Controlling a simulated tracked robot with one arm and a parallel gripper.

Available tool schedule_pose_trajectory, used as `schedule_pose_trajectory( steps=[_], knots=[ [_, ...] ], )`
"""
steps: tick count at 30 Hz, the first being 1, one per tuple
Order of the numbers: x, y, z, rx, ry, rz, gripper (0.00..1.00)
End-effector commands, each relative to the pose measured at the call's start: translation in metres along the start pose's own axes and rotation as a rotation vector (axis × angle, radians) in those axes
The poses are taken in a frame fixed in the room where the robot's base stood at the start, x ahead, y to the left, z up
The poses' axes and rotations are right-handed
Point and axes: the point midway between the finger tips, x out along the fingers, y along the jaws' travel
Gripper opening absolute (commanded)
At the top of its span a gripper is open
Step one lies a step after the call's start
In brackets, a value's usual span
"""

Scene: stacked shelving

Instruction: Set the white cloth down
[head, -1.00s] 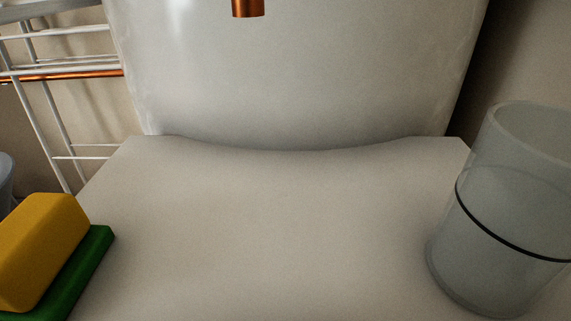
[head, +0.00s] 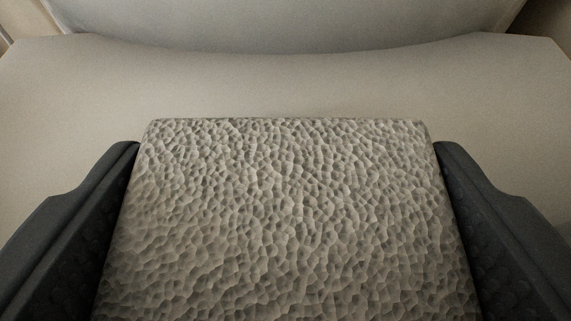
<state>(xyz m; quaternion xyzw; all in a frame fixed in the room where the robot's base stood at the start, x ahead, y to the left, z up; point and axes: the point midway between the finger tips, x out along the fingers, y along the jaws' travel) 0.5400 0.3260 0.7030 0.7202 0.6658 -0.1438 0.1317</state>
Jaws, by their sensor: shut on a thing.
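The white cloth (head: 285,215) looks like a thick block with a dimpled, cell-like surface. It fills the lower middle of the head view. My gripper (head: 287,150) has one dark finger on each side of the cloth and is shut on it. The cloth is over the pale, flat shelf top (head: 290,85). I cannot tell whether its underside touches that surface, because the cloth hides it. The near end of the cloth runs out of the bottom of the view.
A large pale curved body (head: 290,22) stands behind the shelf top, along its concave back edge. The visible strip of surface beyond the cloth is clear, as are the parts seen at left and right.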

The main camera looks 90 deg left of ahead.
Motion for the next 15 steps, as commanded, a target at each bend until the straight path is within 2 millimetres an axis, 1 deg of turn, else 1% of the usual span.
schedule_pose_trajectory(
  steps=[9, 10, 12, 15],
  knots=[
    [0.0007, -0.0004, 0.0007, -0.001, 0.001, -0.002, 0.54],
    [0.0008, -0.0004, 0.0009, -0.001, 0.001, -0.002, 0.82],
    [0.0008, -0.0003, 0.0009, -0.001, 0.001, -0.001, 0.99],
    [0.0007, -0.0004, 0.0009, -0.001, 0.001, -0.001, 0.99]
  ],
)
